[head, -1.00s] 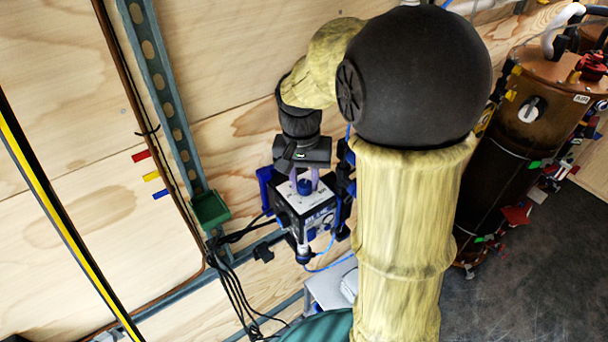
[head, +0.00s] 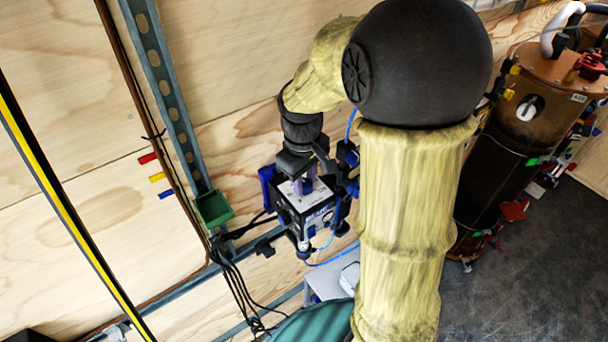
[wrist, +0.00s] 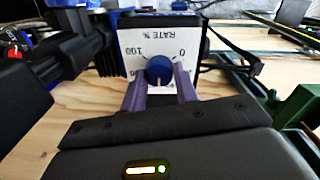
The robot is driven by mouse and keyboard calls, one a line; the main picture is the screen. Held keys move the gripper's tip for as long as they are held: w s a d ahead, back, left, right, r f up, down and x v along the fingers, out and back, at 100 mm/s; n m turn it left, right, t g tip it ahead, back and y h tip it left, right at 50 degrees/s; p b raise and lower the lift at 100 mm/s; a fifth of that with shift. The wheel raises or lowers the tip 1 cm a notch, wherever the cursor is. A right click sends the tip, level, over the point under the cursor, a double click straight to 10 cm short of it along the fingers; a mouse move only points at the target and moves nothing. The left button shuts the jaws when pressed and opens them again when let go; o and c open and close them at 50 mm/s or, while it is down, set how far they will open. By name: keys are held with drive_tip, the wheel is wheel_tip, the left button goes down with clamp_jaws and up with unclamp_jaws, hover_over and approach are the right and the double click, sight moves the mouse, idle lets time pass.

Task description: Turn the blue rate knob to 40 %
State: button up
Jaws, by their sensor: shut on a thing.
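The blue rate knob (wrist: 158,70) sits on the white dial face of a box (head: 312,208). In the wrist view the dial face (wrist: 138,72) appears upside down, with "RATE %", 100 at the left and 0 at the right. A pale pointer line on the knob points down in the picture, towards my palm. My gripper (wrist: 159,82) is shut on the knob, one purple finger on each side. In the head view my gripper (head: 303,185) is above the box, and its fingers mostly hide the knob. Marks near the lower dial edge are partly hidden by the fingers.
A green bin (head: 213,207) and a metal rail (head: 165,90) are left of the box. Black cables hang below the bin. A copper-topped cylinder (head: 510,150) stands at the right.

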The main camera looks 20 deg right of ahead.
drive_tip(key=n+p, duration=0.1)
drive_tip(key=n, duration=0.4)
drive_tip(key=shift+r+p, duration=0.1)
drive_tip(key=shift+p, duration=0.25)
drive_tip(key=o, duration=1)
drive_tip(key=shift+c, duration=0.2)
wheel_tip(320, 180, up, 17)
drive_tip(key=b, duration=0.1)
drive_tip(key=shift+s+a+r, duration=0.15)
drive_tip(key=shift+s+a, duration=0.1)
drive_tip(key=shift+s, duration=0.15)
